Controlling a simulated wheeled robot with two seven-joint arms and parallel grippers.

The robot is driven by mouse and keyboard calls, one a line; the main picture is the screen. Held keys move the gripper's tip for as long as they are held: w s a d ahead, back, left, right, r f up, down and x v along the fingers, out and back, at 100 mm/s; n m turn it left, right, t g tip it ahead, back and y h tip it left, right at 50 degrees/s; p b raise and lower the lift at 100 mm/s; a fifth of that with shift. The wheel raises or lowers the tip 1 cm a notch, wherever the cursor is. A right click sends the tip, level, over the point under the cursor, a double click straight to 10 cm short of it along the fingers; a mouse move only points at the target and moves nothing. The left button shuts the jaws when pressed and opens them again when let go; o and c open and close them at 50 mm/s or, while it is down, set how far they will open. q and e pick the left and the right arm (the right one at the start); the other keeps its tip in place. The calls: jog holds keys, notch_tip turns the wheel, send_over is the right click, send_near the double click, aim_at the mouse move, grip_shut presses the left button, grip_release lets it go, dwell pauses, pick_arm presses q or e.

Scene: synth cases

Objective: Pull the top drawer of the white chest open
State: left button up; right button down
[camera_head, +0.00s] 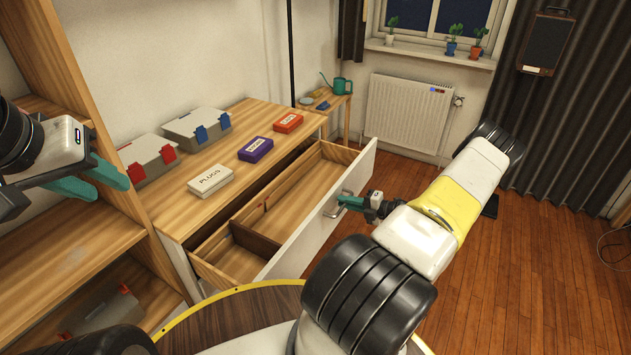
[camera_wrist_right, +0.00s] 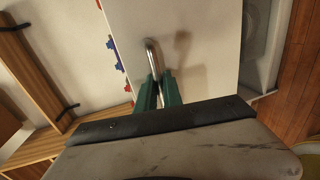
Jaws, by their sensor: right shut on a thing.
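The white chest (camera_head: 183,222) has a wooden top. Its top drawer (camera_head: 310,228) stands well out, and its wooden inside with a divider shows. The metal handle (camera_head: 333,209) is on the white drawer front; it also shows in the wrist view (camera_wrist_right: 151,52). My right gripper (camera_head: 346,201) is shut on the handle, with its green fingers on either side of the bar in the wrist view (camera_wrist_right: 158,88). My left gripper (camera_head: 111,184) is at the left by the shelf, away from the drawer, with its green fingers apart and empty.
On the chest top are two grey cases with red (camera_head: 146,158) and blue (camera_head: 196,126) latches, and white (camera_head: 210,181), purple (camera_head: 255,149) and red (camera_head: 288,123) boxes. A wooden shelf (camera_head: 75,240) stands left.

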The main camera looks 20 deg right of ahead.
jog(key=shift+f+v, duration=0.25)
jog(key=shift+v, duration=1)
jog(key=shift+s, duration=0.1)
jog(key=c, duration=1.5)
grip_release()
jog(key=v, duration=0.7)
jog(key=shift+s+d, duration=0.25)
